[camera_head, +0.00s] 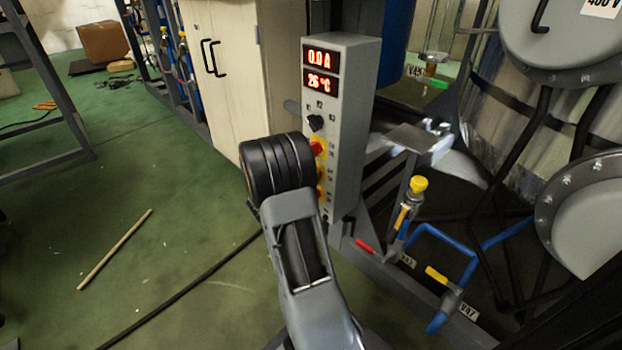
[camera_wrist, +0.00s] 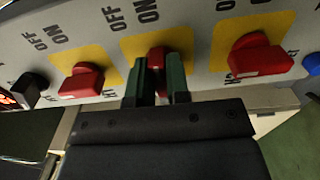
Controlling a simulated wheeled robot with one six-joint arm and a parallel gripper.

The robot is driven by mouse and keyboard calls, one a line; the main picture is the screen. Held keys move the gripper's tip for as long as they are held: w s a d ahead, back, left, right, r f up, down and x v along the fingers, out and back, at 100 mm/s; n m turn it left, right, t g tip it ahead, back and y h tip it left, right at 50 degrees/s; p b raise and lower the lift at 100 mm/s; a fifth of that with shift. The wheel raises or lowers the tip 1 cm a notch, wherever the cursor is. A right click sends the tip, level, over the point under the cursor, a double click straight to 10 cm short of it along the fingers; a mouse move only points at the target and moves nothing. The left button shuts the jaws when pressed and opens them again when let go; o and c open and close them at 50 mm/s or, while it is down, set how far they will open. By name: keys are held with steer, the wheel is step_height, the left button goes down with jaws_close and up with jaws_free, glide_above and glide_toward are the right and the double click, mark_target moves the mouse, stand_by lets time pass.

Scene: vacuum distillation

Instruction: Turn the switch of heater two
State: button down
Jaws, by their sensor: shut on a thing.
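The grey control panel (camera_head: 345,110) stands upright in front of me in the head view. In the wrist view its yellow plates carry three red switches, with ON and OFF lettering above. My gripper (camera_wrist: 157,82) has its two dark green fingers on either side of the middle red switch (camera_wrist: 156,57), shut on it. The fingers partly hide this switch and its lower label, so I cannot read its heater number. Another red switch (camera_wrist: 82,80) is to the left and a third (camera_wrist: 259,56) to the right. In the head view my wrist hides the fingertips.
A black knob (camera_wrist: 31,93) and a blue button (camera_wrist: 312,63) flank the red switches. The panel's displays (camera_head: 322,70) read 0.0 A and 26 °C. Blue pipes (camera_head: 455,250) and a yellow-topped valve (camera_head: 417,186) stand to the right. A stick (camera_head: 115,249) lies on the green floor.

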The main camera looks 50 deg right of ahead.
steer(key=c, duration=1.1)
jaws_free()
steer(key=a+p, duration=0.3)
steer(key=a, duration=1)
steer(key=shift+w+a+p, duration=0.35)
steer(key=shift+w+a, duration=0.05)
steer(key=shift+w, duration=0.05)
